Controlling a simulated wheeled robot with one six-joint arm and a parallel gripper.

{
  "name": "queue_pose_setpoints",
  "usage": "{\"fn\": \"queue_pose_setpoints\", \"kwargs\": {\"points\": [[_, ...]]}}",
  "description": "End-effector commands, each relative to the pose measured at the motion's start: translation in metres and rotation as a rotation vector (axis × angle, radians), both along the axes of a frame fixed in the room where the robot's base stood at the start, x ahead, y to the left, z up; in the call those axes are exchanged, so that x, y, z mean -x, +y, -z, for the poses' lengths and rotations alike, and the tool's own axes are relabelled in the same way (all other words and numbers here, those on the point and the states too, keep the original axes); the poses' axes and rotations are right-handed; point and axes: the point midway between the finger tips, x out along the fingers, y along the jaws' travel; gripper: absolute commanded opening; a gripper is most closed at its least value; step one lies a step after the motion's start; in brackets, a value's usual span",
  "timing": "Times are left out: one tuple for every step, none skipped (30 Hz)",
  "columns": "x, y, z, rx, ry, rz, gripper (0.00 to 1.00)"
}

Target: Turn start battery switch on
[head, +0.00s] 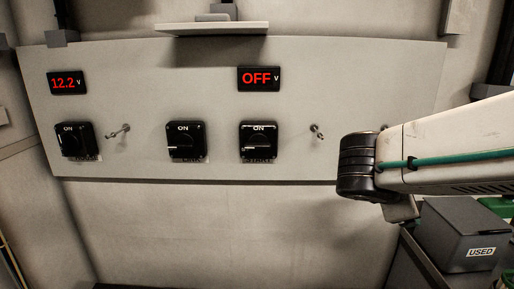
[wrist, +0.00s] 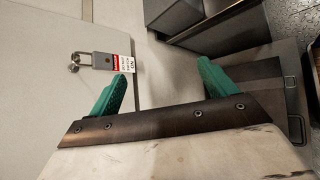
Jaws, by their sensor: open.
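The start battery switch (head: 259,141) is a black rotary switch, the rightmost of three on the pale panel (head: 290,165). "ON" is printed at its top, and a white mark on it lies roughly level. The display (head: 259,78) above it reads OFF. My gripper (wrist: 164,70) is open and empty in the wrist view, its two green fingers wide apart. A padlock (wrist: 99,61) with a red and white tag (wrist: 124,65) hangs on a pale surface beyond the left finger. In the head view my gripper is not clearly visible; my arm is right of the switch.
A link switch (head: 186,142) and another switch (head: 76,140) sit to the left, the latter below a 12.2 V display (head: 67,83). Metal pegs (head: 118,131) (head: 317,132) stick out of the panel. A grey box marked USED (head: 462,236) stands lower right.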

Motion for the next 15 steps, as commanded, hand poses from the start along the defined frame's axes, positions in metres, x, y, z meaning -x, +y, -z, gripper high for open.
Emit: {"fn": "queue_pose_setpoints", "kwargs": {"points": [[-0.027,0.026,-0.006,0.136,0.013,-0.157,0.84],[-0.041,0.042,-0.011,0.216,0.017,-0.247,0.84],[-0.058,0.066,-0.017,0.324,0.017,-0.364,0.84],[-0.069,0.085,-0.020,0.402,0.016,-0.448,0.84],[-0.079,0.105,-0.024,0.477,0.012,-0.528,0.84],[-0.089,0.132,-0.027,0.572,0.004,-0.626,0.84],[-0.095,0.152,-0.029,0.639,-0.002,-0.696,0.84],[-0.100,0.172,-0.030,0.699,-0.011,-0.760,0.84],[-0.104,0.196,-0.030,0.774,-0.020,-0.835,0.84],[-0.106,0.212,-0.030,0.824,-0.029,-0.884,0.84],[-0.106,0.227,-0.030,0.868,-0.038,-0.926,0.84],[-0.107,0.243,-0.030,0.919,-0.050,-0.974,0.84],[-0.107,0.254,-0.030,0.951,-0.057,-1.005,0.84],[-0.107,0.262,-0.030,0.976,-0.064,-1.027,0.84],[-0.107,0.271,-0.029,1.003,-0.070,-1.052,0.84]]}}
